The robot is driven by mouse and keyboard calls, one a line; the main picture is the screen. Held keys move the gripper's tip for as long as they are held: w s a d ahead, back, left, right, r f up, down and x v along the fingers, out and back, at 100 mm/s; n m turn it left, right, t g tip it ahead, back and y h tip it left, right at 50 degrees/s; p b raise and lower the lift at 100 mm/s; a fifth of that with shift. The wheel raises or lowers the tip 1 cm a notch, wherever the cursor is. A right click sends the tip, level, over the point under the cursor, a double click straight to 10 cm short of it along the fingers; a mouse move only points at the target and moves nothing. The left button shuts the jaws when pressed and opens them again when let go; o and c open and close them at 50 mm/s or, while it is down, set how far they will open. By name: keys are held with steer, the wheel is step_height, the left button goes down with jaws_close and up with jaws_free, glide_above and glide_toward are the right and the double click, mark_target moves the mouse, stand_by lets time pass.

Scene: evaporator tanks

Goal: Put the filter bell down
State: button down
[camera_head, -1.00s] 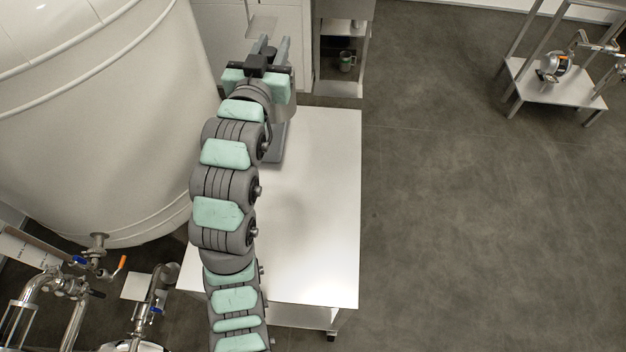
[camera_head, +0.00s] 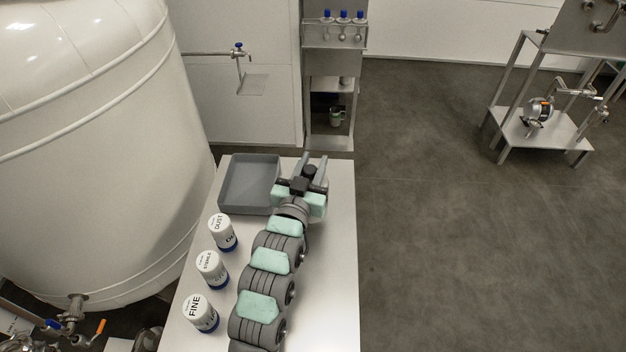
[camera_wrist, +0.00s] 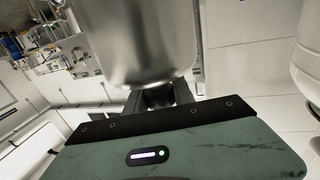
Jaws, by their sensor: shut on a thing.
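The filter bell (camera_wrist: 135,45) is a smooth, shiny metal cylinder with a rounded lower edge. It fills the upper middle of the wrist view, between the fingers of my gripper (camera_wrist: 158,98), which is shut on it. In the head view my gripper (camera_head: 313,160) is over the far right end of the white table (camera_head: 335,270), just right of the grey tray. The bell is not clearly visible there, hidden by the gripper and wrist. I cannot tell whether the bell touches the table.
The grey open tray (camera_head: 228,187) looks empty. Three white canisters with blue bases stand along the table's left side: DUST (camera_head: 222,228), STERILE (camera_head: 212,266) and FINE (camera_head: 200,308). A large white tank (camera_head: 110,150) is at left. The table's right strip is clear.

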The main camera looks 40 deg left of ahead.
steer(key=shift+f, duration=2.5)
steer(key=shift+f, duration=0.2)
steer(key=c, duration=1.1)
jaws_free()
steer(key=shift+o, duration=0.2)
steer(key=shift+r, duration=0.1)
steer(key=shift+s, duration=0.15)
steer(key=v, duration=1.1)
steer(key=shift+s+d, duration=0.25)
